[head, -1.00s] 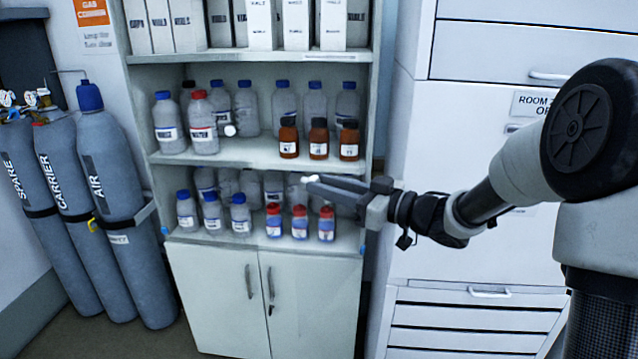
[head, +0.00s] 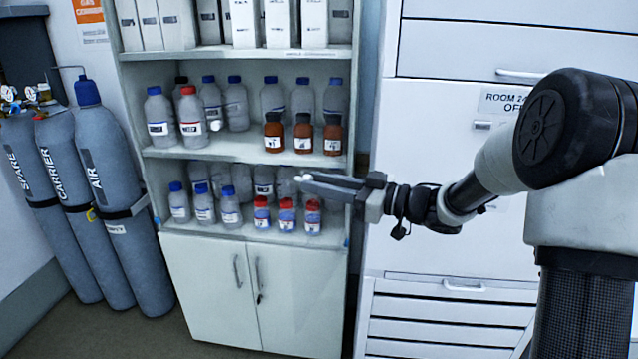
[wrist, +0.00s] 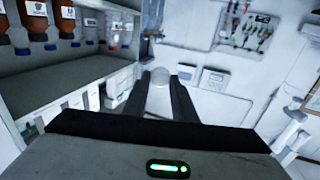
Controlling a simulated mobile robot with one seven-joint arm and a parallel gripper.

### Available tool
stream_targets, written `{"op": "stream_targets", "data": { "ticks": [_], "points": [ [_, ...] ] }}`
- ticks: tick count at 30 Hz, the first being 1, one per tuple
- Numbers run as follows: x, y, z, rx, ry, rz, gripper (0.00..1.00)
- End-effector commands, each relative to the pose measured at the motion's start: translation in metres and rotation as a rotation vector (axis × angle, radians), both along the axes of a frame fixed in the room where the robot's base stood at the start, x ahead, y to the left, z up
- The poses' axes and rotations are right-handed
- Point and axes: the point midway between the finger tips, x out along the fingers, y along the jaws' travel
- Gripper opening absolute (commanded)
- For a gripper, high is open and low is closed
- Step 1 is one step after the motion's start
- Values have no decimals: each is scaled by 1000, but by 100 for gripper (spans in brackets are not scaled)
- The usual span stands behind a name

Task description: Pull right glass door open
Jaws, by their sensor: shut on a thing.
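The glass door itself is not distinct in either view; any clear pane in front of the shelves of the cabinet (head: 240,240) cannot be made out. My gripper (head: 304,179) is in front of the lower bottle shelf, toward its right side, reaching in from the right. A small pale round knob (wrist: 160,94) sits between its fingers in the wrist view, and the jaws are shut on it. In the head view, a small white bit shows at the fingertips. Whether the knob is fixed to a pane cannot be seen.
Brown bottles (head: 302,138) stand on the shelf above my gripper, and red-capped bottles (head: 286,214) stand just below it in view. Solid cupboard doors (head: 210,285) are beneath. Gas cylinders (head: 115,200) stand left. A white drawer unit (head: 440,240) stands right, behind my arm.

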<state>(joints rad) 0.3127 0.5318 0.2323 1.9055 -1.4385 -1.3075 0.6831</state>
Motion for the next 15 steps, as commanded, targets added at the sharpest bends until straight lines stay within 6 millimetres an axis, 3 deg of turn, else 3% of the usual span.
{"op": "stream_targets", "data": {
  "ticks": [9, 10, 12, 15],
  "points": [
    [0, 0, 0, 1, -1, 0, 0],
    [0, 0, 0, 1, -1, 0, 29],
    [0, 0, 0, 1, -1, 0, 41],
    [0, 0, 0, 0, -1, 0, 43]
  ]
}}
